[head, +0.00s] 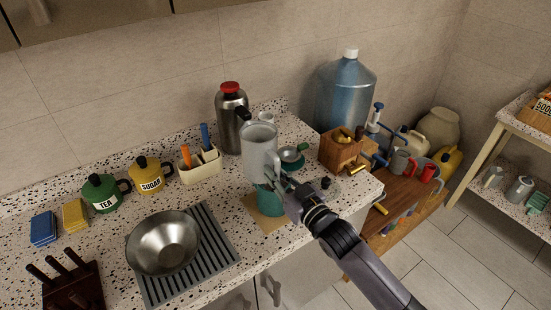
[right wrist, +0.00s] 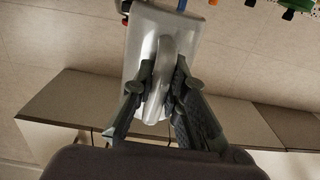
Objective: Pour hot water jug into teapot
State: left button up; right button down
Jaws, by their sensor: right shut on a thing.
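A pale grey, semi-clear jug (head: 261,148) is held in the air above the counter's right part, looking nearly upright. My right gripper (head: 276,184) is shut on its handle. In the right wrist view, the fingers (right wrist: 162,95) close around the jug's handle (right wrist: 165,62), with the jug body (right wrist: 143,45) behind it. A teal pot (head: 266,204), which looks like the teapot, stands on a tan mat (head: 257,220) just below the jug. The jug and gripper hide the pot's top, so I cannot see its opening. My left gripper is not in view.
A steel flask (head: 231,118) with a red cap stands behind the jug. A small teal pan (head: 291,155) and wooden box (head: 346,150) are close on the right. A steel bowl (head: 163,243) sits on a striped mat (head: 212,245) to the left. The counter's front edge is near.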

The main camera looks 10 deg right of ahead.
aim_at(261, 177)
jog(key=shift+s+a+f+m, duration=0.15)
jog(key=shift+a+f+m, duration=0.1)
jog(key=shift+m, duration=0.15)
jog(key=a+f+m+b, duration=0.1)
jog(key=m+b, duration=0.1)
jog(key=m, duration=0.1)
jog(key=shift+s+a+f+m+b, duration=0.3)
jog(key=shift+s+a+f+b, duration=0.1)
jog(key=m, duration=0.4)
jog(key=f+m, duration=0.1)
jog(key=m, duration=0.9)
jog(key=shift+a+f, duration=0.2)
jog(key=shift+f, duration=0.15)
jog(key=shift+d+r+m+p, duration=0.25)
jog(key=shift+r+m+p, duration=0.25)
jog(key=shift+r+p, duration=0.1)
jog(key=shift+w+d+r+m, duration=0.1)
jog(key=shift+d+r+m, duration=0.05)
jog(key=shift+m, duration=0.45)
